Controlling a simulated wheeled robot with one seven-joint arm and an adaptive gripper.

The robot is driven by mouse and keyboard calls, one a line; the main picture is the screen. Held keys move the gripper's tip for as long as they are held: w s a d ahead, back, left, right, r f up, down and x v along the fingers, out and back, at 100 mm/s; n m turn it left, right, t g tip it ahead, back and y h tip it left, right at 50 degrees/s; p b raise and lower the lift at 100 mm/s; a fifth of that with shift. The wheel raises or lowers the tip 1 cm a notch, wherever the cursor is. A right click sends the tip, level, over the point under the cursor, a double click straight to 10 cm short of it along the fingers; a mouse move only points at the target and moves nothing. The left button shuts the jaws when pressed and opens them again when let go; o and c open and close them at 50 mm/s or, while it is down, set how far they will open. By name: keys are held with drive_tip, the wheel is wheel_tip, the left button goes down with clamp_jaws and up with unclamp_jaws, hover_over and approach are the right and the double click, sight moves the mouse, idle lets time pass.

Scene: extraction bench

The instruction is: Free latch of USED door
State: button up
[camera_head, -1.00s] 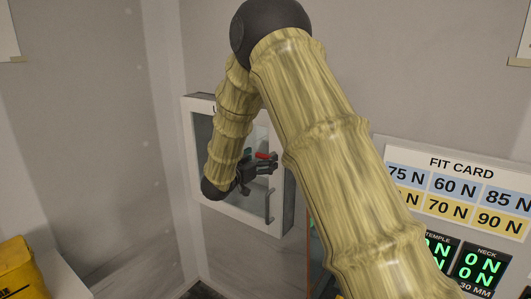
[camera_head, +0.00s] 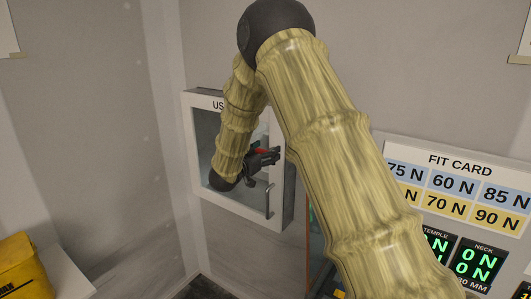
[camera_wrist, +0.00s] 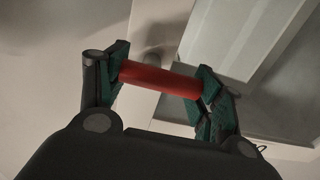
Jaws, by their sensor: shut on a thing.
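The white-framed cabinet door (camera_head: 240,207) has a glass pane and lettering at its top, of which only "US" shows; my arm hides the rest. A red bar (camera_wrist: 160,80) lies across between the green-padded fingers of my gripper (camera_wrist: 163,82) in the wrist view. The fingers are shut on it, one at each end. In the head view my gripper (camera_head: 266,157) is in front of the door's right side, with a bit of the red bar (camera_head: 261,151) showing. Whether the bar is free of the frame is hidden.
A grey upright handle (camera_head: 269,202) is on the door's lower right, below my gripper. A fit card (camera_head: 455,180) and green force displays (camera_head: 480,265) are on the right. My arm covers the middle.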

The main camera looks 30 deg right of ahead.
drive_tip(key=shift+n, duration=0.3)
drive_tip(key=n+p, duration=0.2)
drive_tip(key=n, duration=0.1)
drive_tip(key=shift+w+n, duration=0.1)
drive_tip(key=shift+n, duration=0.2)
drive_tip(key=n+p, duration=0.2)
drive_tip(key=n, duration=0.3)
drive_tip(key=shift+f+p, duration=0.35)
drive_tip(key=shift+p, duration=0.05)
drive_tip(key=n, duration=0.2)
drive_tip(key=n+p, duration=0.1)
drive_tip(key=n, duration=0.1)
drive_tip(key=n+p, duration=0.1)
drive_tip(key=shift+s+f+n, duration=0.2)
drive_tip(key=shift+f+n, duration=0.05)
drive_tip(key=shift+n, duration=0.15)
drive_tip(key=shift+s+d+f+n+p, duration=0.1)
drive_tip(key=shift+n+p, duration=0.25)
drive_tip(key=shift+n, duration=0.4)
drive_tip(key=shift+s+f+n+p, duration=0.1)
drive_tip(key=shift+n+p, duration=0.25)
drive_tip(key=shift+n, duration=0.4)
drive_tip(key=o, duration=1)
drive_tip(key=shift+o, duration=0.2)
